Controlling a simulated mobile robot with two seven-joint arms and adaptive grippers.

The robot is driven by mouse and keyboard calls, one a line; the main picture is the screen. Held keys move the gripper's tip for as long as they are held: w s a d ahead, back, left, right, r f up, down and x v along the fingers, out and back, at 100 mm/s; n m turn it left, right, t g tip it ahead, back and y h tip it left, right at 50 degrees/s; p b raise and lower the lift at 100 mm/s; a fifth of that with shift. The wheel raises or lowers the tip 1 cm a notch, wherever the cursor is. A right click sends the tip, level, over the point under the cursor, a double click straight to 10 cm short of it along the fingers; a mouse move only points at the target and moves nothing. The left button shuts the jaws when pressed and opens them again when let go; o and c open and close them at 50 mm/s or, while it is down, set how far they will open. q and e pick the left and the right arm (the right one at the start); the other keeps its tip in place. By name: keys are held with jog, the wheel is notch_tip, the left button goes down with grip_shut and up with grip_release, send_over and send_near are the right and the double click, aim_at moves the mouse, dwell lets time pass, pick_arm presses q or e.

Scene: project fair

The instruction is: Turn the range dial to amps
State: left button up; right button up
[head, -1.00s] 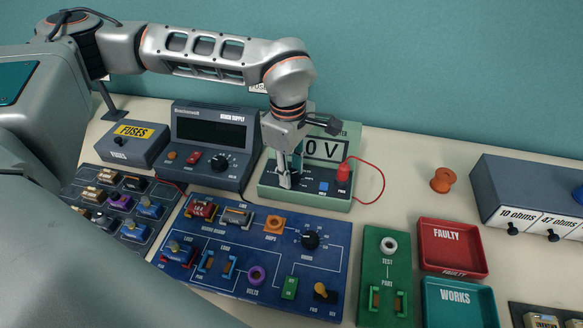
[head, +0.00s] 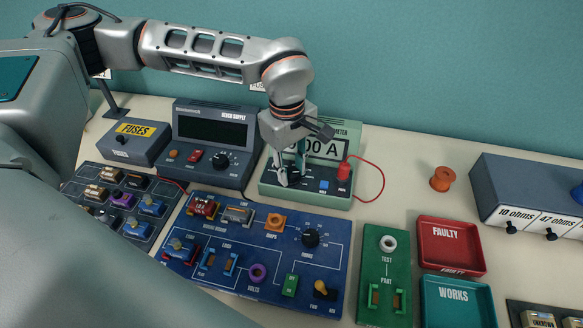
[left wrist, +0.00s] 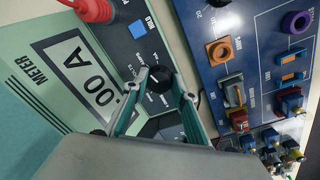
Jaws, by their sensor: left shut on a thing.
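The pale green meter (head: 310,202) stands at the back of the table. Its display (head: 325,150) ends in "00 A", its left part hidden by my gripper in the head view. My left gripper (head: 290,180) is over the meter's dark control panel. In the left wrist view its fingertips (left wrist: 161,80) are shut on the black range dial (left wrist: 158,83), one on each side. My right gripper is not in view.
A red plug (head: 343,171) with a looping red lead is at the meter's right. The bench supply (head: 240,178) stands close on the left. A blue circuit board (head: 300,262) lies in front. Table to the meter's right is clear up to an orange spool (head: 442,179).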

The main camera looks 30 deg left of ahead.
aim_at(289, 175)
pick_arm(q)
jog(key=o, duration=1.1)
jog(key=r, duration=1.2)
jog(key=shift+s+a, duration=0.15)
jog(key=shift+s, duration=0.15)
